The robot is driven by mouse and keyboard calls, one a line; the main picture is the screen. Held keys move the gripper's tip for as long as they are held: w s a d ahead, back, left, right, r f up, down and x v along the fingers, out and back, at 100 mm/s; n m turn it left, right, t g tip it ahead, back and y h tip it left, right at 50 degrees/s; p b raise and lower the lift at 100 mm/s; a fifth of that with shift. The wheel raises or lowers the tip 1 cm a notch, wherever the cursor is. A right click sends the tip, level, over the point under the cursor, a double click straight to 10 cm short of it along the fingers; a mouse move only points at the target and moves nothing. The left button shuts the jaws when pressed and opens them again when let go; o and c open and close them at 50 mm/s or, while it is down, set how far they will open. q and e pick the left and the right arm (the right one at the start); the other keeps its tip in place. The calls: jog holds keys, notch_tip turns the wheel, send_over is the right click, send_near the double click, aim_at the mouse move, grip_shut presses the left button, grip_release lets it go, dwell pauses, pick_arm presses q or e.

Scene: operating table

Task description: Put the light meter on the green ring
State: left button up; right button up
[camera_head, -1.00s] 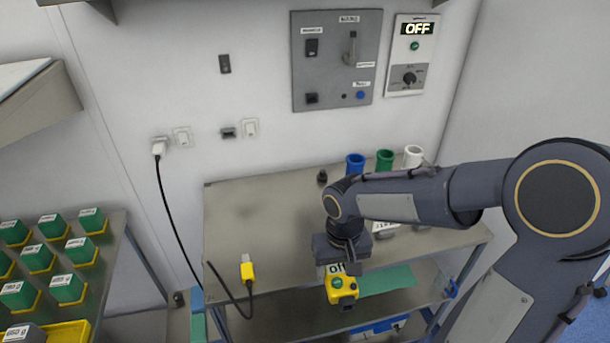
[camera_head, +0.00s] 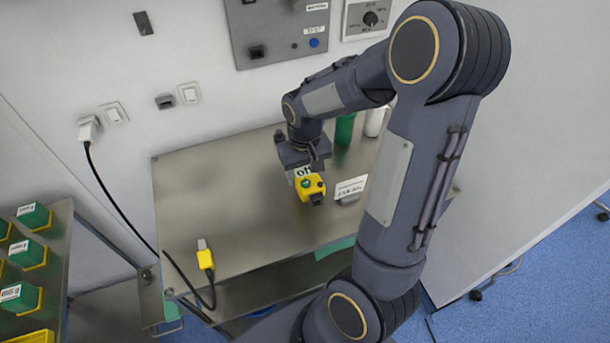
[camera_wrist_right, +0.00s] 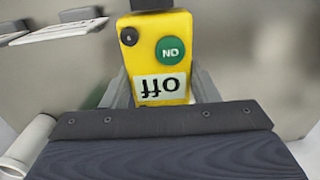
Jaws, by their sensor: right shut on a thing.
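The light meter (camera_head: 311,188) is a yellow block with a green ON button and a white "off" label. It fills the middle of the right wrist view (camera_wrist_right: 160,60). My right gripper (camera_head: 307,174) is shut on it and holds it over the metal table, with its grey fingers on both sides of the meter (camera_wrist_right: 160,92). I cannot make out a flat green ring. A green cylinder (camera_head: 344,130) stands at the back of the table, partly behind my right arm. My left gripper is not in view.
The metal table (camera_head: 215,195) is mostly clear on its left. A yellow plug (camera_head: 205,256) with a black cable lies at its front-left edge. A white cylinder (camera_head: 375,122) stands beside the green one. A label card (camera_head: 350,187) stands right of the meter. Green boxes (camera_head: 34,216) sit on a left shelf.

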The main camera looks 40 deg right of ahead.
aim_at(306, 172)
jog(key=f, duration=0.1)
jog(key=w+d, duration=0.1)
jog(key=f, duration=0.1)
jog(key=shift+w+d+f, duration=0.25)
jog(key=shift+w+f, duration=0.1)
notch_tip(306, 172, down, 3)
jog(key=shift+w+d+r+p, duration=0.1)
jog(key=shift+d+p, duration=0.05)
jog(key=shift+p, duration=0.4)
jog(key=shift+f, duration=0.35)
jog(key=shift+f, duration=0.2)
jog(key=o, duration=1.2)
